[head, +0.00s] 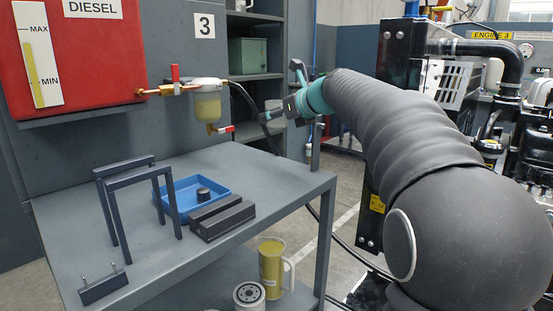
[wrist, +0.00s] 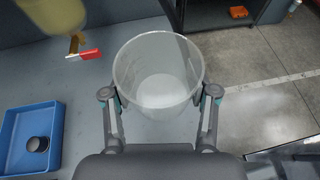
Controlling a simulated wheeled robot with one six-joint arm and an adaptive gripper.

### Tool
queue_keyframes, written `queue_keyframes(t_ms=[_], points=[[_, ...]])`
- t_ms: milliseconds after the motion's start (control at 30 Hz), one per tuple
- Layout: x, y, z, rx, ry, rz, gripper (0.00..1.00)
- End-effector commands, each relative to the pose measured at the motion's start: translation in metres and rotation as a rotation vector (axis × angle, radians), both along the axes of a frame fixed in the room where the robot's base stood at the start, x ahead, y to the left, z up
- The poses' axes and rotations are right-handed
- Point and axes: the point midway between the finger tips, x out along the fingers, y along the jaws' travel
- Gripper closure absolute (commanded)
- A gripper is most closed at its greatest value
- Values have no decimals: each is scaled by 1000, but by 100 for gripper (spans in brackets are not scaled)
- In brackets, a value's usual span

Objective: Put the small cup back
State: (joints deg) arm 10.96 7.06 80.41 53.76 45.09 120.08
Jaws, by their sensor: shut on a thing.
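The small cup (wrist: 158,75) is a clear, empty, translucent cup in the wrist view. My gripper (wrist: 159,96) is shut on it, with one finger on each side of its wall. I look down into its open mouth and see its pale bottom. In the head view my gripper (head: 287,108) is above the far right end of the grey bench (head: 285,178), to the right of the fuel filter bowl (head: 207,107). There the cup is small and mostly hard to make out among the fingers.
A blue tray (head: 182,207) with a dark round cap (head: 203,194) sits on the bench beside a dark grey block (head: 222,218) and upright frames (head: 115,205). A yellow-filled jug (head: 271,268) and a white filter (head: 249,296) stand below. The red-handled valve (wrist: 88,53) is near the cup.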

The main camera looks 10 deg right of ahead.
Motion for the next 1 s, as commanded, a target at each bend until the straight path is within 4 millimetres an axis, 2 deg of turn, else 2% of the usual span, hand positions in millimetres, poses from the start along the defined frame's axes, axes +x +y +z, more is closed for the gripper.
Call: queue_keyframes(t_ms=[100, 300, 533, 767, 1000], points=[[-1, 0, -29, 2, 3, -1, 86], [-1, -2, -64, 1, 2, -4, 86], [0, -3, -82, 0, 0, -4, 86], [0, -3, -111, 0, 1, -4, 86], [0, -3, -115, -1, -2, -5, 86]])
